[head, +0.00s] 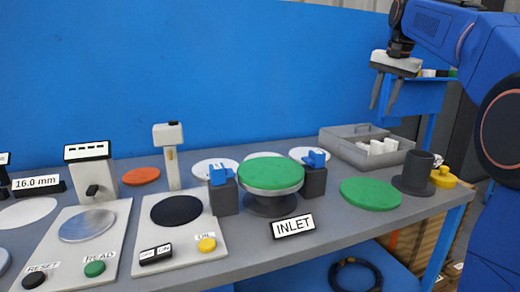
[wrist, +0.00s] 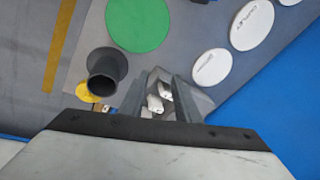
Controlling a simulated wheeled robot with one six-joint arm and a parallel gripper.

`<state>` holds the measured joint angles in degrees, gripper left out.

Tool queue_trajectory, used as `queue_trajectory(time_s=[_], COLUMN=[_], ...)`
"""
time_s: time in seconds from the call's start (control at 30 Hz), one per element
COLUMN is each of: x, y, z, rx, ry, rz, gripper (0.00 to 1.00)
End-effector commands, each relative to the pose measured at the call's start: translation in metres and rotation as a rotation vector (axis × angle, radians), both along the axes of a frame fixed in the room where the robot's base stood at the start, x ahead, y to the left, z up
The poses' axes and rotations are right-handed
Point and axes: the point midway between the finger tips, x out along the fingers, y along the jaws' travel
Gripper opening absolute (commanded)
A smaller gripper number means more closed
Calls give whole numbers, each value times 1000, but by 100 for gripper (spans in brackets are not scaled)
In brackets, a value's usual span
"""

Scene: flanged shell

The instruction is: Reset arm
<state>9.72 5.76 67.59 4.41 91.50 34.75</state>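My gripper (head: 383,106) hangs in the air at the upper right in the head view, above the back right of the bench and touching nothing. Its two fingers are apart with nothing between them. In the wrist view my gripper (wrist: 160,82) also shows spread fingers, with the grey tray seen below between them. A round grey part with a green top (head: 272,172) sits on a dark stand between two dark blocks with blue clamps (head: 221,174), behind the INLET sign (head: 293,226).
A grey tray (head: 345,150) with white pieces stands at the back right. A green disc (head: 370,193), a dark flanged cylinder (head: 414,175) and a yellow part (head: 443,177) lie near the right edge. Panels with buttons (head: 178,235) fill the left. A blue wall (head: 200,70) stands behind.

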Motion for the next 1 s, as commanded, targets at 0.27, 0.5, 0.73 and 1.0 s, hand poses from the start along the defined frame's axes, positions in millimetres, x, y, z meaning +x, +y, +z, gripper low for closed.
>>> queue_trajectory(time_s=[0.27, 0.5, 0.73, 1.0], x=[-79, -149, -218, -298], y=[29, 49, 64, 77], z=[-34, -79, -136, -217], rx=[-53, -100, -149, -207], ry=[-31, -57, -82, -109], rz=[141, 263, 384, 526], gripper=[30, 30, 30, 30])
